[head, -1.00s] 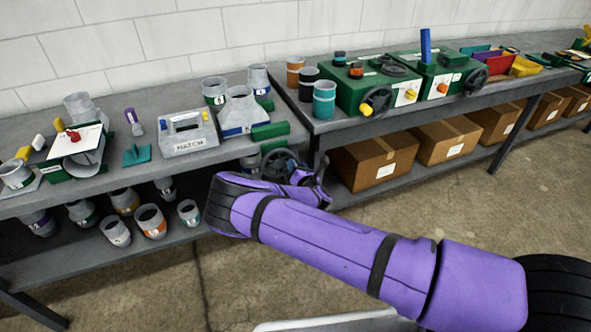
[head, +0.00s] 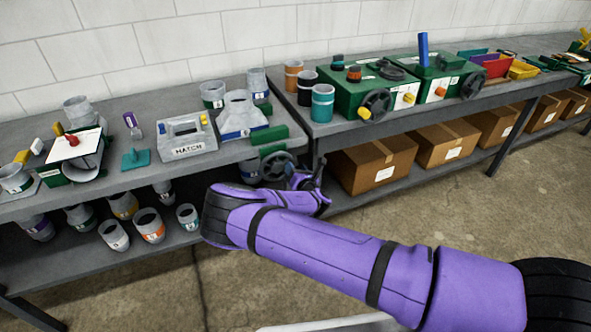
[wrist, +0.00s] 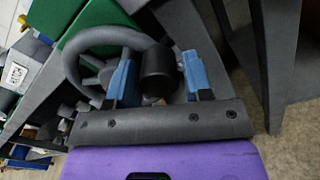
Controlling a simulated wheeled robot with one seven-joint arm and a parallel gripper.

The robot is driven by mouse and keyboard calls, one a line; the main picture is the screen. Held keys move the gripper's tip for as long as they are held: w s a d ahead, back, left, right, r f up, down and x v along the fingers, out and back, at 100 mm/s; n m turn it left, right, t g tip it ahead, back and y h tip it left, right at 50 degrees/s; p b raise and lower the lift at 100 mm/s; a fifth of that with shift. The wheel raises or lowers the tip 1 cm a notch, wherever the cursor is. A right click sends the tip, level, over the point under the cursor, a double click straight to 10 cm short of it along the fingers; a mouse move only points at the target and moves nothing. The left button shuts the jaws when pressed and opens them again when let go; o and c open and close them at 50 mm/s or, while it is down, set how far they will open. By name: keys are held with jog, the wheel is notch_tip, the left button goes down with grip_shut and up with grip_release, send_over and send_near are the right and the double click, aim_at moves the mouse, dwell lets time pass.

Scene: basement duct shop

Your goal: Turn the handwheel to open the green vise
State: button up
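The green vise (head: 270,134) sits at the right front corner of the left bench, with green jaw blocks. Its dark grey spoked handwheel (head: 276,164) faces out from the bench's front edge and shows large in the wrist view (wrist: 84,42). A black cylindrical knob (wrist: 158,72) stands out from the wheel's rim. My gripper (head: 308,180) is at the wheel's right side. In the wrist view its two blue fingers (wrist: 160,80) straddle the knob, with a narrow gap on the right; contact on the left is unclear. The head view hides the fingertips partly.
A grey hatch box (head: 187,134), a grey funnel piece (head: 240,113) and several cans stand on the left bench. Green machines with handwheels (head: 376,104) stand on the right bench. Cardboard boxes (head: 372,165) lie beneath it. The floor in front is clear.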

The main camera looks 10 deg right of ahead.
jog(key=v, duration=1)
jog(key=shift+s, duration=0.4)
jog(key=shift+d+r, duration=0.1)
